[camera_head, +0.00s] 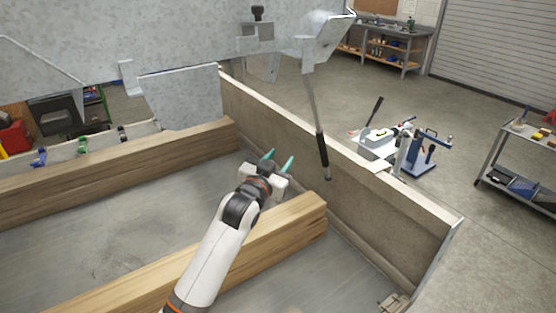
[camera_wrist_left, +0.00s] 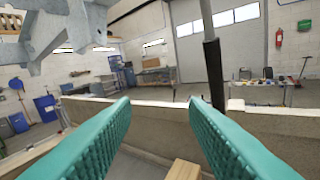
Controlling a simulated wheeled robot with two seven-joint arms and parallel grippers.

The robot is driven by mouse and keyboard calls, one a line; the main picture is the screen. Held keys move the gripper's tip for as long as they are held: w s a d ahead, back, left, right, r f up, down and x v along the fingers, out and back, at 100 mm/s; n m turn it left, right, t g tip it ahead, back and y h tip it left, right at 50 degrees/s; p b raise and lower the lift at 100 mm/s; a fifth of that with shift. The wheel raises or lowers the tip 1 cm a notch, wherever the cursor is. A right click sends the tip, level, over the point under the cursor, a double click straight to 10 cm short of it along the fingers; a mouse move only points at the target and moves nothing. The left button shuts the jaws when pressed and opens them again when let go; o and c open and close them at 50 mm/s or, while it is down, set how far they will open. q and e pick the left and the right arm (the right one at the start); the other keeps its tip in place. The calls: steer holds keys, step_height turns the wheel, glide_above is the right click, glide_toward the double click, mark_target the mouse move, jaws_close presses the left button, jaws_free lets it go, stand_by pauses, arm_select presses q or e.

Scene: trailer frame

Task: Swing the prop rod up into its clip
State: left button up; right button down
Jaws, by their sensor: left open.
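The prop rod (camera_head: 315,112) hangs down from a galvanized bracket (camera_head: 318,45) at the top centre of the head view, with a black sleeve on its lower part. Its lower end is near the inner face of the side wall. My left gripper (camera_head: 281,160) is open and empty, with teal fingers, to the left of the rod's lower end and apart from it. In the left wrist view the rod (camera_wrist_left: 213,65) stands beyond the right finger, whose tip is close to its lower part in the picture. I cannot make out the clip for certain. My right gripper is not in view.
Wooden beams (camera_head: 270,243) cross the trailer bed (camera_head: 130,235). The side wall (camera_head: 400,205) runs behind the rod. Galvanized panels (camera_head: 180,95) hang over the upper left. Outside stand a blue-and-white machine (camera_head: 400,145), a cart (camera_head: 515,175) and a workbench (camera_head: 385,45).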

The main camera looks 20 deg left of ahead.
arm_select(q)
jaws_close()
stand_by(1.4)
